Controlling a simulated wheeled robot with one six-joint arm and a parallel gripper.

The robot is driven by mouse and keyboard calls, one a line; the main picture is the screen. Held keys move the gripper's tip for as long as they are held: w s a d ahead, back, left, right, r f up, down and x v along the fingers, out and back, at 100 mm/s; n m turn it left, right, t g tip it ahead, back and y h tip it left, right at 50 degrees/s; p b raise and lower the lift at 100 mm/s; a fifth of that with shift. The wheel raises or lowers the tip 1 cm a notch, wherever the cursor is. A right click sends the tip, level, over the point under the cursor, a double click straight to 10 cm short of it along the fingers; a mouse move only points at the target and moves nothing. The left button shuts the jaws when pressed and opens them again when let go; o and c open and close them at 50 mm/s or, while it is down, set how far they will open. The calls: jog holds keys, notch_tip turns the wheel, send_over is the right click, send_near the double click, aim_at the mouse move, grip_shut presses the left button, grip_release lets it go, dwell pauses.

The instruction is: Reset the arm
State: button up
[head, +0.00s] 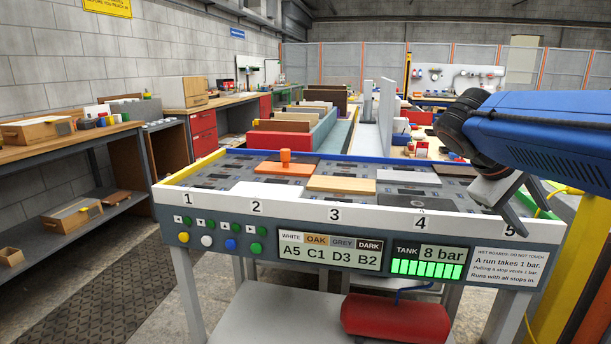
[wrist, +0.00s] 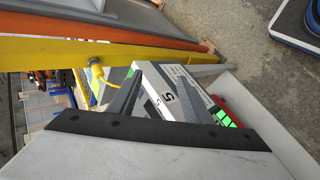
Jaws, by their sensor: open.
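My arm comes in from the right in the head view, with its blue link and dark wrist. My gripper (head: 517,200) is open and empty. It hangs beside the right end of the board table (head: 330,215), near the number 5, which it partly covers. I cannot tell whether it touches the table. In the wrist view, the table's corner with its number 5 (wrist: 167,97) shows tilted, beyond large grey surfaces and a dark bolted strip.
On the table lie an orange board with a knob (head: 286,165), a tan board (head: 341,184), a white board (head: 268,190) and grey boards (head: 408,177). A red tank (head: 397,318) sits below. A yellow post (head: 572,265) stands close right. Benches line the left wall.

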jog(key=s+a+f+m+t+y, duration=0.1)
jog(key=s+a+f+y, duration=0.2)
jog(key=f, duration=0.4)
jog(key=s+a+f+t+y, duration=0.1)
jog(key=s+a+f+y, duration=0.2)
jog(key=s+a+f, duration=0.2)
jog(key=s+a+f+m+t+y, duration=0.1)
jog(key=s+a+f+y, duration=0.2)
jog(key=a+f, duration=0.5)
jog(key=shift+s+f+m+t, duration=0.3)
jog(key=shift+s+f, duration=0.3)
jog(key=shift+s, duration=0.25)
